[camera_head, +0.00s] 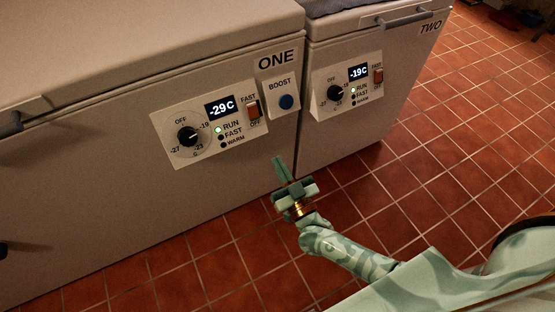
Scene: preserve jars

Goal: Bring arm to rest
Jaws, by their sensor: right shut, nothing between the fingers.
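My right gripper (281,169) is shut and empty. It points up and away from me, in front of the lower right part of the freezer marked ONE (85,190), near the gap between the two freezers. It shows below the BOOST button (286,102); I cannot tell whether it touches the freezer front. My right arm (350,255) reaches in from the lower right over the tiled floor. My left gripper is not in view.
Freezer ONE has a panel (174,149) reading -29C with a dial (187,136) and a FAST switch (253,110). Freezer TWO (390,110) stands to its right, its display (358,72) reading -19C. Red tiled floor (450,180) is clear at right.

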